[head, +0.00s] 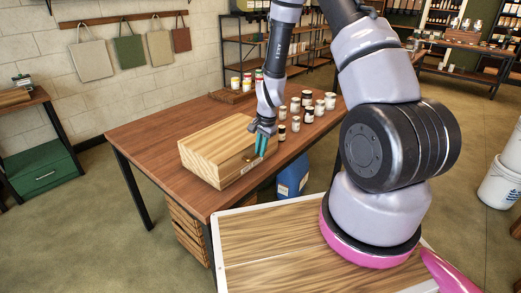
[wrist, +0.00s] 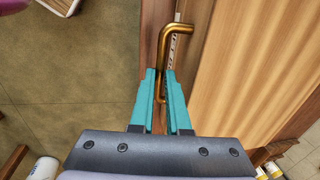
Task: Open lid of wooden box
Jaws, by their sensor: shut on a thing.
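The wooden box (head: 212,147), pale with striped grain, sits on the brown table. Its top looks closed. In the wrist view the box's wooden surface (wrist: 255,65) fills the right side, and a bent brass handle (wrist: 168,40) stands out at its edge. My gripper (head: 261,152) is at the front right edge of the box. In the wrist view its teal fingers (wrist: 161,74) are shut on the handle, whose lower end runs down between them. In the head view the fingers and wrist hide most of the handle.
The table (head: 135,134) is clear left of the box. Several small jars (head: 307,113) stand behind and right of my gripper. A blue container (head: 292,180) stands beneath the table's right side. A wooden-topped surface (head: 270,245) lies in front.

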